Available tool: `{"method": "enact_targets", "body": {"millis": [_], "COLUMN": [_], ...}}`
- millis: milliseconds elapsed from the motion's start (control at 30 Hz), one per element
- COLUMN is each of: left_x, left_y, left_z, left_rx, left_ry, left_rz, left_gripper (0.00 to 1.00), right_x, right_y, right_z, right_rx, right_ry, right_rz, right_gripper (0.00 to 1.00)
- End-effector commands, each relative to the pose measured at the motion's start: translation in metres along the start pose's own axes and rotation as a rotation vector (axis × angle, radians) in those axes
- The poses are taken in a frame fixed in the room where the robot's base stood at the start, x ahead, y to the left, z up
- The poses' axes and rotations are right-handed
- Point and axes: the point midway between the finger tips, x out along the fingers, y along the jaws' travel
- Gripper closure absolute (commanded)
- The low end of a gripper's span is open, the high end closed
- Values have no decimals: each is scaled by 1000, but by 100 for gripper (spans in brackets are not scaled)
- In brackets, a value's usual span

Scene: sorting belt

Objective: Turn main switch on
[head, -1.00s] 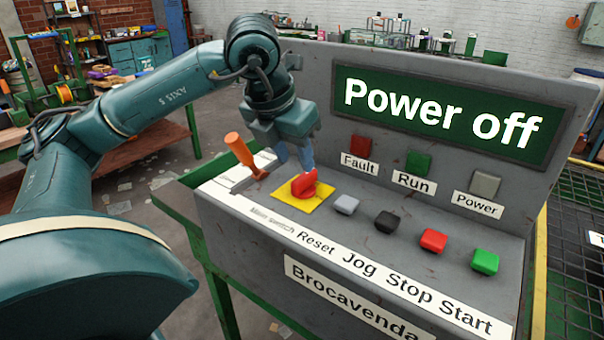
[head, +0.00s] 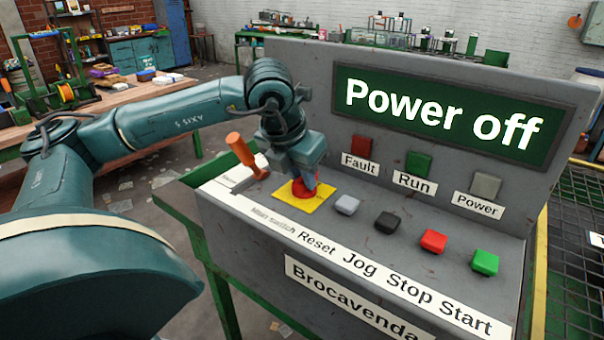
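The main switch (head: 301,194) is a red rotary knob on a yellow plate (head: 315,204) at the left of the grey control panel. My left gripper (head: 305,182) points down onto the knob, its fingers at the knob and hiding much of it. I cannot tell whether the fingers are closed on the knob. The display (head: 445,115) reads "Power off". The Fault, Run and Power lamps (head: 485,185) below it look unlit. My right gripper is not in view.
An orange-handled lever (head: 240,149) stands just left of the switch. Right of the switch sit the grey Reset button (head: 347,205), black Jog button (head: 388,222), red Stop button (head: 433,241) and green Start button (head: 484,262). A mesh surface (head: 580,230) lies to the right.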

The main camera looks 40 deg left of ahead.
Motion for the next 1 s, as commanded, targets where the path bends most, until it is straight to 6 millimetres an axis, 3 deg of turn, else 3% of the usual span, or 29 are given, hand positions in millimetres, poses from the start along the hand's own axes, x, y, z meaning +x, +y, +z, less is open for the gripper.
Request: {"method": "enact_targets", "body": {"millis": [200,633,1000], "left_x": [0,2,3], "left_y": [0,1,3], "left_z": [0,0,0], "left_rx": [0,56,316], "left_ry": [0,0,-1], "left_rz": [0,-24,-132], "left_gripper": [100,100,100], "right_x": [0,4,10], "right_y": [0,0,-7], "right_z": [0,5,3], "right_rx": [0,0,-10], "right_ry": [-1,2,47], "right_rz": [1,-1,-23], "right_gripper": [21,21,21]}}
